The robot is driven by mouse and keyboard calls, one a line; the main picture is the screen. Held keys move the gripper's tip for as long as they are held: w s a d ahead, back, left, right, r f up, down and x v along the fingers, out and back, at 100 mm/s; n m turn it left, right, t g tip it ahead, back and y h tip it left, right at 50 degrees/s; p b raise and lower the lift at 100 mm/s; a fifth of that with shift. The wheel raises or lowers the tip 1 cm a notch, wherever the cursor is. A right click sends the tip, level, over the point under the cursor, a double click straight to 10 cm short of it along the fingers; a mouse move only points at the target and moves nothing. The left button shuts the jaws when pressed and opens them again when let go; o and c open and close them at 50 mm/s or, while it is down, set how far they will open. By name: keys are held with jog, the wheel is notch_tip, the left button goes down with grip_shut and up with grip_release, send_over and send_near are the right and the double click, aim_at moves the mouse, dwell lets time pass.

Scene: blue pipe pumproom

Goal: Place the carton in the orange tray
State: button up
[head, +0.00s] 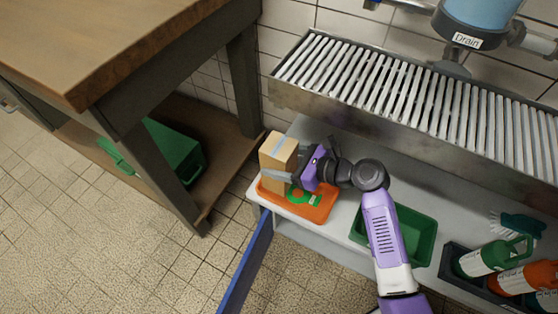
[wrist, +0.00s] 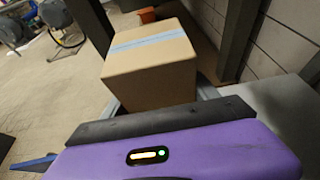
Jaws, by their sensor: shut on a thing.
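The carton (head: 278,153) is a tan box with a pale blue tape strip on top. It is at the left end of the white shelf, over or beside the back left part of the orange tray (head: 322,213). The carton also shows in the wrist view (wrist: 150,62), straight ahead of the purple gripper body. My gripper (head: 280,176) is shut on the carton. The carton's underside is hidden, so I cannot tell whether it touches the tray. A green ring-shaped thing (head: 298,196) lies in the tray.
A green bin (head: 428,232) stands right of the tray. A dark caddy with bottles (head: 492,258) is further right. A slatted metal drain grate (head: 400,85) overhangs the shelf behind. A wooden workbench (head: 100,40) with a green box (head: 172,150) below stands left.

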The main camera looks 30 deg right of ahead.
jog(key=shift+f, duration=0.2)
jog(key=o, duration=1.6)
jog(key=p+v, duration=0.4)
jog(key=v, duration=0.8)
jog(key=shift+d+r, duration=0.1)
jog(key=shift+r, duration=0.05)
jog(key=shift+s, duration=0.1)
